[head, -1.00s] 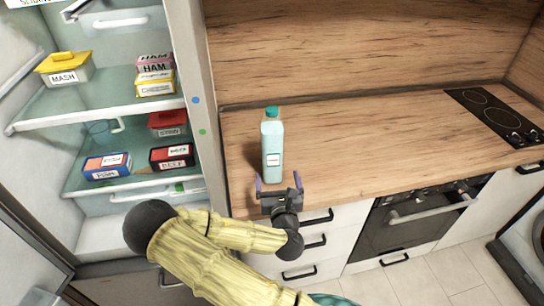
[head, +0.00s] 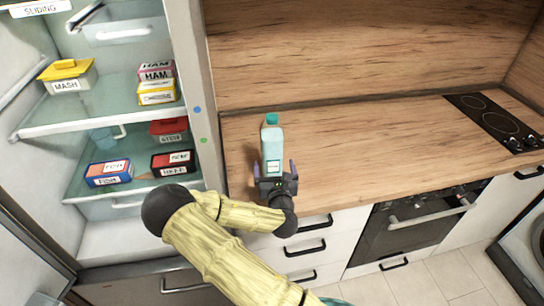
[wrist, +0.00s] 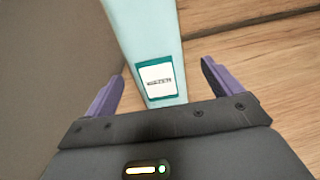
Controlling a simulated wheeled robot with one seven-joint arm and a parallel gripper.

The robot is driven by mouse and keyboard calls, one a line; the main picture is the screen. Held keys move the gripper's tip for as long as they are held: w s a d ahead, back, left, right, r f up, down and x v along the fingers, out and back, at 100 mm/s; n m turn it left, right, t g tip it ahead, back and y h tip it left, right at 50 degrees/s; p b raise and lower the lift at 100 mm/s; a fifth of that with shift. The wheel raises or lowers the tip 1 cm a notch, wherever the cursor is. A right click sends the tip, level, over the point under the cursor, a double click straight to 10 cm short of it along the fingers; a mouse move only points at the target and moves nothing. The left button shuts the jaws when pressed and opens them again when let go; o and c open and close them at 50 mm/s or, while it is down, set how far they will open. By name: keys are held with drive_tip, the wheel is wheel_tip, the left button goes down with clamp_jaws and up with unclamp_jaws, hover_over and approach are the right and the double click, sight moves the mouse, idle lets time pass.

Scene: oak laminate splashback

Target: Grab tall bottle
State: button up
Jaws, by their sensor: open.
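The tall bottle (head: 272,140) is pale blue with a teal cap and a white label. It stands upright on the wooden counter (head: 350,145) near the fridge. My gripper (head: 276,170) is at the bottle's near side, with its purple fingers spread to either side of the bottle's lower part. In the wrist view the bottle (wrist: 148,40) rises between the open fingers (wrist: 162,85), with visible gaps on both sides. The label faces my gripper. The bottle's base is hidden behind my gripper.
An open fridge (head: 120,115) with labelled food boxes, such as the mash box (head: 68,75), stands at the left; its side wall is close to the bottle. A cooktop (head: 492,120) is at the far right. The counter between is clear.

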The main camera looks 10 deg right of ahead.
sight(273, 164)
drive_tip(key=w, duration=0.1)
drive_tip(key=w+p, duration=0.2)
drive_tip(key=w, duration=0.1)
drive_tip(key=shift+d+r, duration=0.1)
drive_tip(key=shift+r, duration=0.15)
drive_tip(key=shift+w+f, duration=0.1)
drive_tip(key=shift+w, duration=0.5)
drive_tip(key=c, duration=1.7)
drive_tip(key=shift+c, duration=0.9)
drive_tip(key=shift+r, duration=0.2)
